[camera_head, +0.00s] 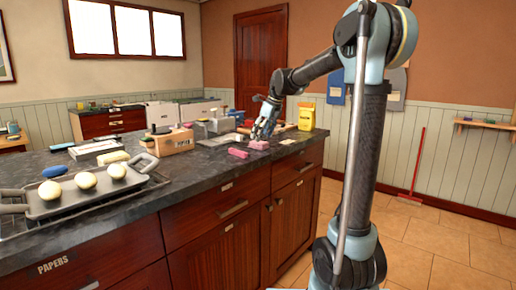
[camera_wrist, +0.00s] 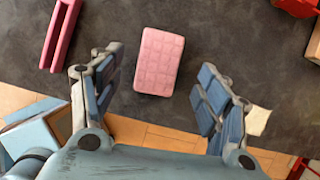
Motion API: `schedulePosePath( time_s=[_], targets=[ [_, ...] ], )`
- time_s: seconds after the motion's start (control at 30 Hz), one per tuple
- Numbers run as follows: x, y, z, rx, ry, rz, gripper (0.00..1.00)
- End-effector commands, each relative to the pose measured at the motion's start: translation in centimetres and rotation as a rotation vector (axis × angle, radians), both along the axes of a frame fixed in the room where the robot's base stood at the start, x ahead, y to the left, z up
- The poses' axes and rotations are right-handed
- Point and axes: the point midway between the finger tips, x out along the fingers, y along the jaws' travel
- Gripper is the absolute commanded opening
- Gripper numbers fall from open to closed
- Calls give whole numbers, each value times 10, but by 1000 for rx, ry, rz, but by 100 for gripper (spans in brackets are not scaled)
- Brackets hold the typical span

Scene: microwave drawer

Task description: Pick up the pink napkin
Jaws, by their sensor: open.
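The pink napkin (camera_wrist: 159,62) is a folded, quilted-looking pink block lying on the dark countertop. In the wrist view it sits ahead of my gripper (camera_wrist: 157,95), roughly centred between the two open fingers, with nothing held. In the head view the napkin (camera_head: 258,145) lies near the counter's edge, just below my gripper (camera_head: 264,135). The fingers do not appear to touch it. Whether the fingertips are at its height is hard to tell.
A longer pink object (camera_head: 238,153) lies left of the napkin. A white scrap (camera_wrist: 257,120) lies right of the gripper. A yellow container (camera_head: 306,116), a wooden box (camera_head: 170,141) and a tray (camera_head: 75,203) with round pale items share the dark counter (camera_head: 215,170).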

Motion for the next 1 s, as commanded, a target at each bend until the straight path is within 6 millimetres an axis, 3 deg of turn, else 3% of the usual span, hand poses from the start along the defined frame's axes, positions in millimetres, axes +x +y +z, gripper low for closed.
schedulePosePath(
  time_s=[0.23,0.57,0.77,1.0],
  targets=[
    [7,10,-31,0,0,1,69],
    [8,12,-37,0,0,0,69],
    [8,12,-37,0,0,0,28],
    [9,12,-37,0,0,0,22]
  ],
)
